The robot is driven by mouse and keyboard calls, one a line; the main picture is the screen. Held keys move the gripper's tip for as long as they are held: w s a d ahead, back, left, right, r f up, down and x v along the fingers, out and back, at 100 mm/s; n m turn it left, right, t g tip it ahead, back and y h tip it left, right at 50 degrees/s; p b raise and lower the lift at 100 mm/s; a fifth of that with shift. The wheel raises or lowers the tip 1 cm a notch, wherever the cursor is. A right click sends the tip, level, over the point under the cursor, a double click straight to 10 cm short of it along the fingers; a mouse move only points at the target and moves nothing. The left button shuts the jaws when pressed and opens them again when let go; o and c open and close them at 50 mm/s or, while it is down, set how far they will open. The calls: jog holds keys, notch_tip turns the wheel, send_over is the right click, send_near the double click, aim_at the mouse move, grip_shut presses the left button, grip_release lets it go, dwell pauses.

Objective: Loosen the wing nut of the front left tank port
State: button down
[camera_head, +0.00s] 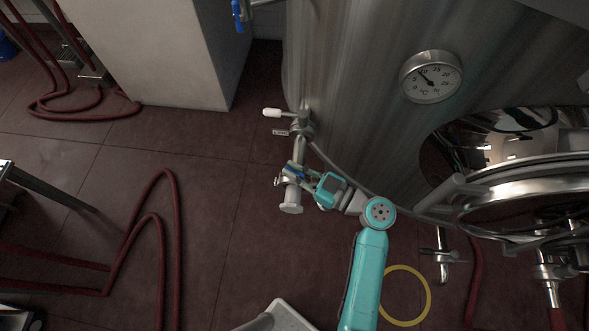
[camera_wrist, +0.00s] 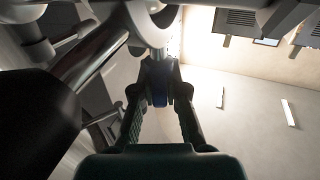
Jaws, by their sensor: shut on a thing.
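The front left tank port (camera_head: 299,150) is a steel pipe stub low on the tank's left side, with a white-handled valve (camera_head: 272,113) above it and a round steel end (camera_head: 290,207) below. A clamp (camera_head: 284,181) sits around the stub. My gripper (camera_head: 300,177) is at the clamp's right side. How far the nut is turned cannot be seen.
The large steel tank (camera_head: 350,90) with a dial gauge (camera_head: 431,77) rises behind the port. An open manway door (camera_head: 520,205) and another valve (camera_head: 443,255) are at the right. Red hoses (camera_head: 172,230) and a yellow ring (camera_head: 427,290) lie on the tiled floor.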

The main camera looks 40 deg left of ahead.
jog(key=n+g, duration=0.2)
jog(key=g, duration=0.1)
jog(key=shift+w+h, duration=0.1)
jog(key=shift+h, duration=0.3)
jog(key=shift+n+g+h, duration=0.9)
jog(key=shift+n+g, duration=0.4)
jog(key=shift+g, duration=0.6)
jog(key=c, duration=1.2)
grip_release()
jog(key=shift+v, duration=3.7)
